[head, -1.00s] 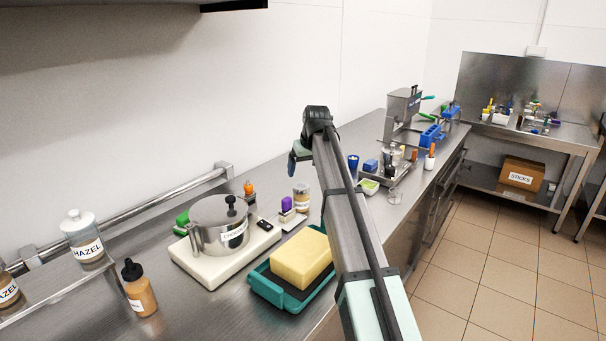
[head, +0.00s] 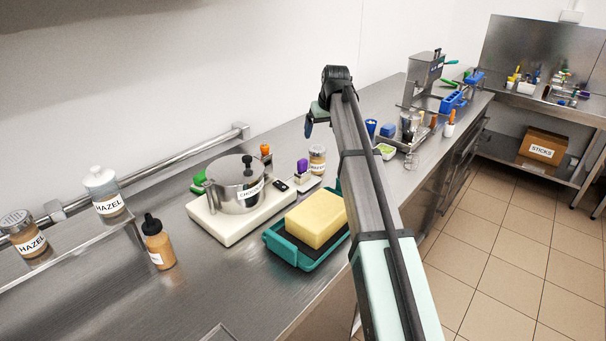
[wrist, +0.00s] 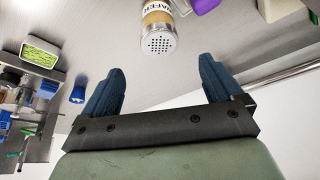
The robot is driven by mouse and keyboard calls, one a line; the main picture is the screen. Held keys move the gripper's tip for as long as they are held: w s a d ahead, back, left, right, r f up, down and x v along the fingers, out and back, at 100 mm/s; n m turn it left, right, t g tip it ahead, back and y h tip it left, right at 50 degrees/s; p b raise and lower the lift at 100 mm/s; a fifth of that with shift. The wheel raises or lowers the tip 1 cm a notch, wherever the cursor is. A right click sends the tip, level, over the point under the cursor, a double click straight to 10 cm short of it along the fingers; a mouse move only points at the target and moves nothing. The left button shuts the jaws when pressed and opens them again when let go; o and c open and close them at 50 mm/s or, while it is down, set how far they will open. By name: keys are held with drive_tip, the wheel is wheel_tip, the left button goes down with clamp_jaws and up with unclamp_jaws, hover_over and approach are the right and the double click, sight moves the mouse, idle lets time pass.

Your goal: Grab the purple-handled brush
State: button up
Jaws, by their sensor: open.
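In the head view a purple piece (head: 303,167) stands upright on a pale block beside the white scale; I cannot tell whether it is the brush handle. A purple shape also shows at the top edge of the wrist view (wrist: 204,5). Another small purple piece (head: 585,94) lies on the far table, too small to identify. My gripper (wrist: 160,68) is open and empty, its blue fingers spread. In the head view my gripper (head: 308,126) hangs above the counter, behind and above the near purple piece.
A shaker jar (head: 317,159) stands beside the purple piece; it also shows ahead of the fingers in the wrist view (wrist: 158,32). A steel pot (head: 235,185) sits on the white scale (head: 215,226). A yellow sponge (head: 316,218) lies on a teal tray (head: 284,251).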

drive_tip(key=shift+c, duration=0.4)
drive_tip(key=c, duration=0.3)
drive_tip(key=shift+d, duration=0.1)
drive_tip(key=n+g+y, duration=0.1)
drive_tip(key=n+y, duration=0.1)
drive_tip(key=n, duration=0.4)
approach(303, 171)
drive_tip(key=x, duration=0.6)
drive_tip(key=shift+w+d, duration=0.25)
drive_tip(key=shift+w, duration=0.15)
drive_tip(key=shift+w+x, duration=0.2)
drive_tip(key=shift+x, duration=2.6)
